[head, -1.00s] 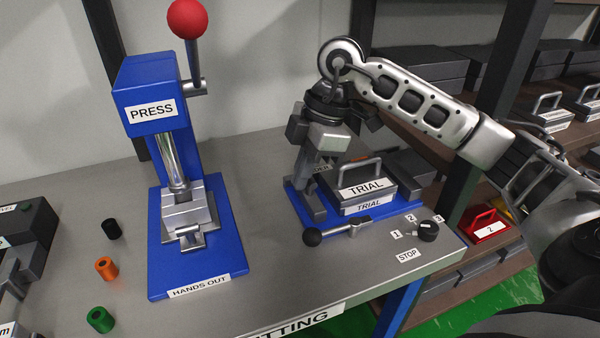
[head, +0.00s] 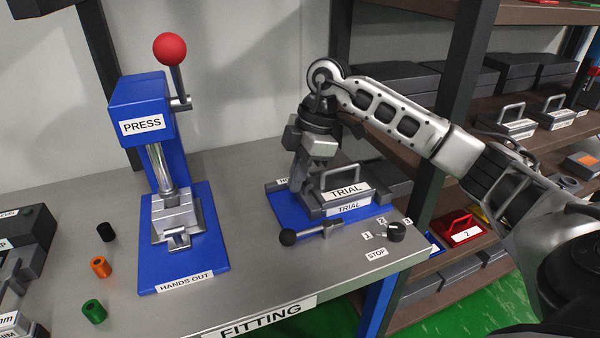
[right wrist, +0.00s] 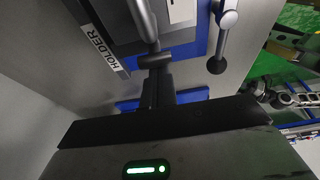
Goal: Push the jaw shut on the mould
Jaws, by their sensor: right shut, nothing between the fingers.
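The mould is a dark grey block labelled TRIAL (head: 347,192) with a loop handle, seated on the blue holder base (head: 290,213). A lever with a black ball (head: 288,237) lies along the front of the holder; it also shows in the right wrist view (right wrist: 217,66). My right gripper (head: 298,182) points down at the left-rear side of the mould, shut and empty. In the right wrist view its fingers (right wrist: 156,78) are together beside the mould's handle. I cannot tell whether they touch the holder. The gripper hides part of the jaw area. My left gripper is out of view.
A blue press (head: 145,120) with a red-ball lever stands to the left. Black, orange and green bushings (head: 95,312) lie left of it. A dial (head: 396,232) sits near the table's right edge. Shelves with more moulds (head: 505,122) stand behind right.

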